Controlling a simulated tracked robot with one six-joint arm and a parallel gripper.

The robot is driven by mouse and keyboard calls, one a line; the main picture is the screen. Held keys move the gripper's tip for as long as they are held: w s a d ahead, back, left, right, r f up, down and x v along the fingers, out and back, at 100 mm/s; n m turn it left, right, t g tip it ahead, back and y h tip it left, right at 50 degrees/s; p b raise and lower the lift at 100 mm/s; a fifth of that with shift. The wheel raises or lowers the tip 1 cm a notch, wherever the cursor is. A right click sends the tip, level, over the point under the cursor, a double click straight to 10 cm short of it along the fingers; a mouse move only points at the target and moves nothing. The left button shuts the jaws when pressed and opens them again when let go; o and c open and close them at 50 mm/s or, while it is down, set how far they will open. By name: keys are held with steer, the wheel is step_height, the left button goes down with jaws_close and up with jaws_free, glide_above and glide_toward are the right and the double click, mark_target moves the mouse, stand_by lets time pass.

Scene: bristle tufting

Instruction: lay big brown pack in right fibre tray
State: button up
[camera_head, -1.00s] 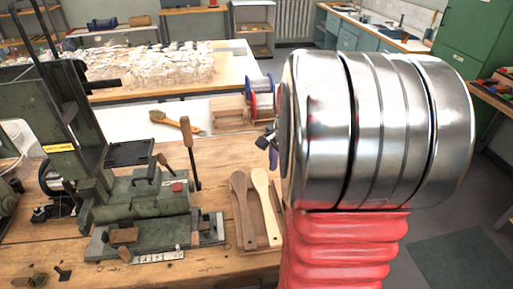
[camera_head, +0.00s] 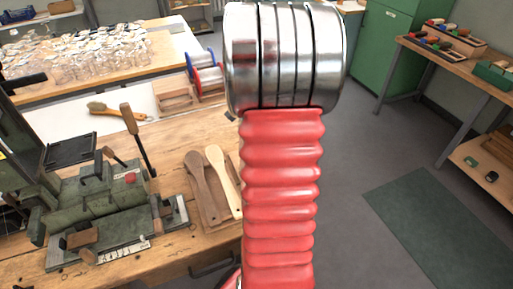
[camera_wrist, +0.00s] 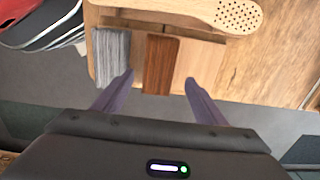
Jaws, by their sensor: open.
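In the wrist view a brown pack (camera_wrist: 160,66) with fine lengthwise streaks lies on a shallow wooden tray or board (camera_wrist: 93,22), beside a grey bristle pack (camera_wrist: 112,57). My gripper (camera_wrist: 159,79) is open. Its two purple fingers are on either side of the brown pack in the picture, with visible space on each side; the height gap cannot be judged. In the head view my arm hides the gripper and the packs. Small wooden trays (camera_head: 174,96) stand by the wire spools; I cannot tell whether one is the right fibre tray.
A wooden brush body with holes (camera_wrist: 236,15) lies just beyond the packs. In the head view, two wooden brush bodies (camera_head: 222,175) lie on the bench left of my arm. A green tufting machine (camera_head: 100,205) stands further left. The floor at right is open around a green mat (camera_head: 435,215).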

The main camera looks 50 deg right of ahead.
steer(key=shift+f, duration=5)
steer(key=shift+c, duration=0.6)
steer(key=c, duration=0.9)
